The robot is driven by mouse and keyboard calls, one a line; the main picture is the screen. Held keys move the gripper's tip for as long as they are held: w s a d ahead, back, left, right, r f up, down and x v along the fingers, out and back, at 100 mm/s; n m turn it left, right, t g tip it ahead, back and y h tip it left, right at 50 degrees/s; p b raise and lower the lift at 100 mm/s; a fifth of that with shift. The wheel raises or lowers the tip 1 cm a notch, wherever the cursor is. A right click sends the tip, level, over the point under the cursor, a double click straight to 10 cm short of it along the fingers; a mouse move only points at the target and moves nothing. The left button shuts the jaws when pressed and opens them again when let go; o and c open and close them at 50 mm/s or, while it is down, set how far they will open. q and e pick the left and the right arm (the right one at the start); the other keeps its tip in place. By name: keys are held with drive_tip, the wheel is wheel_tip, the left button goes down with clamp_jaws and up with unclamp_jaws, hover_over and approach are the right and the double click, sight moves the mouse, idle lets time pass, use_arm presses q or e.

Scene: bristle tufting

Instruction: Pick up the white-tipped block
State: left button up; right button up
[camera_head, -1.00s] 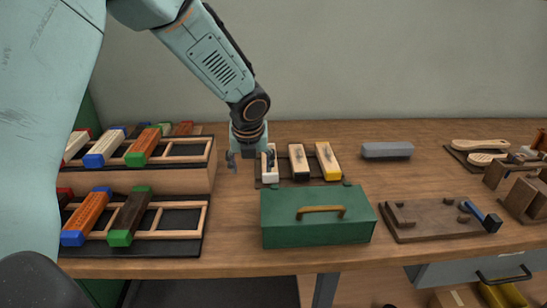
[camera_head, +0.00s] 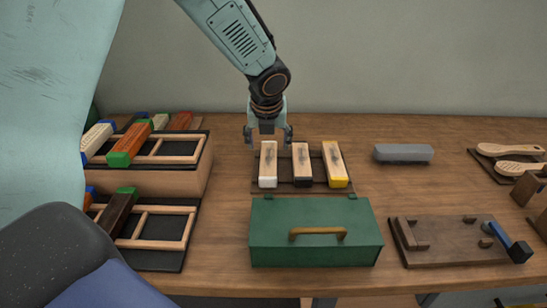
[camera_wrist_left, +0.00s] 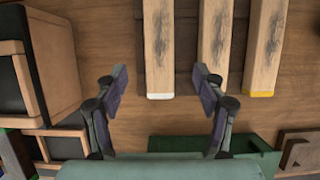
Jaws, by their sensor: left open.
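The white-tipped block (camera_head: 268,164) lies at the left of a row of three wooden blocks on a dark tray (camera_head: 316,187). Its white end faces the front. It also shows in the left wrist view (camera_wrist_left: 159,50), with its white end between the fingertips in the picture. My left gripper (camera_head: 268,141) is open and empty, above the far part of the white-tipped block. In the left wrist view my left gripper (camera_wrist_left: 158,80) has its fingers spread to either side of the block. I cannot see it touching the block. My right gripper is not in view.
A black-tipped block (camera_head: 302,164) and a yellow-tipped block (camera_head: 335,163) lie just right of it. A green box (camera_head: 315,245) with a handle stands in front. A grey bar (camera_head: 403,153) lies to the right. Racks of coloured-end blocks (camera_head: 195,180) stand at left.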

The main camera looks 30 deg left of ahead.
sight(269, 158)
use_arm(q)
drive_tip(key=x, duration=0.3)
drive_tip(key=shift+w+a+f+b, duration=0.15)
drive_tip(key=shift+w+a+b, duration=0.1)
drive_tip(key=shift+a+b, duration=0.2)
drive_tip(key=shift+d+f+b, duration=0.15)
drive_tip(key=shift+f+b, duration=0.2)
drive_tip(key=shift+f, duration=0.2)
drive_tip(key=b+x, duration=0.1)
drive_tip(key=x, duration=0.3)
drive_tip(key=shift+w+f, duration=0.1)
drive_tip(key=shift+f, duration=0.05)
drive_tip(key=shift+d+r, duration=0.15)
drive_tip(key=shift+r, duration=0.2)
drive_tip(key=shift+c, duration=0.9)
drive_tip(key=shift+f, duration=0.3)
drive_tip(key=c, duration=0.5)
drive_tip(key=shift+r, duration=0.25)
drive_tip(key=c, duration=0.4)
drive_tip(key=shift+f, duration=0.15)
drive_tip(key=shift+c, duration=1.4)
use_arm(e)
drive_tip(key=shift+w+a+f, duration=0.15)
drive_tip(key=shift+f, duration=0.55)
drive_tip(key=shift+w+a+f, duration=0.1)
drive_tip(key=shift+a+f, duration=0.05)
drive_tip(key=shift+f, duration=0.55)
